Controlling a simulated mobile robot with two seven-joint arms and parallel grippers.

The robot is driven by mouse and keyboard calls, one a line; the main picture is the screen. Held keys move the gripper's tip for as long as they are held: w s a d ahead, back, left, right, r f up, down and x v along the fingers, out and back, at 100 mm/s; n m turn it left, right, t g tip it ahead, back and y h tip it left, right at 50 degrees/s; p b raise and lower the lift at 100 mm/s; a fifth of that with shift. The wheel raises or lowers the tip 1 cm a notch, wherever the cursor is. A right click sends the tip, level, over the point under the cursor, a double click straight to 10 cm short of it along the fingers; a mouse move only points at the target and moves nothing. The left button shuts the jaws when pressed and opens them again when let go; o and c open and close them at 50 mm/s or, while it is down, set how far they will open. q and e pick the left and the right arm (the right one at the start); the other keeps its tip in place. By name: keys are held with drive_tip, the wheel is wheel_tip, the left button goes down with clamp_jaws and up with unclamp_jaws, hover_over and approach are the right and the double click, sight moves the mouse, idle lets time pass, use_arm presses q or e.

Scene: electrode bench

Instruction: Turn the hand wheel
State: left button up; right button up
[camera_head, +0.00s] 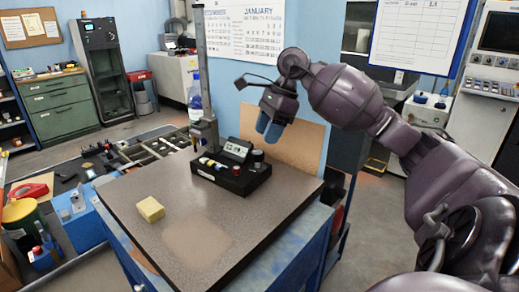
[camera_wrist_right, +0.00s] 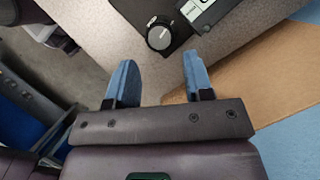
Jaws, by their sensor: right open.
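The hand wheel (camera_head: 258,156) looks like a small dark round knob at the right end of the black instrument base (camera_head: 228,180) on the bench. In the right wrist view the hand wheel (camera_wrist_right: 160,33) has a silvery face with a pale mark on its rim. My right gripper (camera_head: 269,128) is above and slightly right of the hand wheel, apart from it. In the right wrist view its two blue fingers are spread with nothing between them, and the wheel lies just beyond the fingertips (camera_wrist_right: 157,72). My left gripper is not in view.
A tall metal column (camera_head: 203,70) rises from the back of the instrument. A yellow block (camera_head: 150,209) lies on the bench top (camera_head: 245,225). A brown board (camera_head: 290,140) stands behind the bench. The front of the bench top is mostly clear.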

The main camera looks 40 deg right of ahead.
sight(259, 152)
drive_tip(key=shift+x, duration=2.75)
drive_tip(key=c, duration=0.6)
